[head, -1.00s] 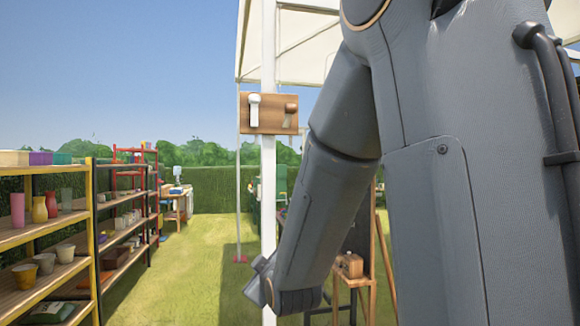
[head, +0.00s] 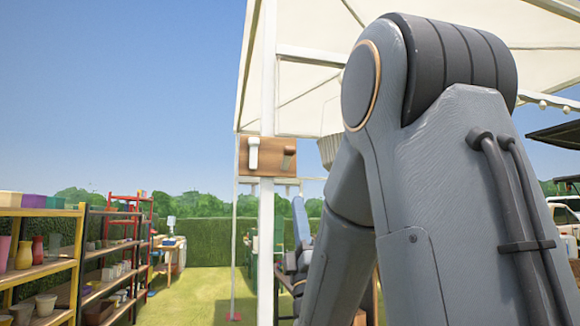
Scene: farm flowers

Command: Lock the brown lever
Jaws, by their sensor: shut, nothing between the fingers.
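The brown lever (head: 289,156) sits on the right half of a wooden board (head: 268,171) in the head view. It is small and close in colour to the board, so I cannot tell its exact setting. A white lever (head: 253,153) is on the left half of the same board, its shaft hanging down. The board is fixed to a white post. My arm stands to the right of the board and slopes down out of the picture. I cannot make out my gripper in this view. Nothing of my arm touches the levers.
The white post (head: 266,230) carries a pale canopy (head: 320,80) overhead. Shelves (head: 50,270) with pots and vases line the left side. Open grass (head: 195,295) lies between shelves and post. A blue-grey shape (head: 301,222) shows between post and arm; I cannot tell what it is.

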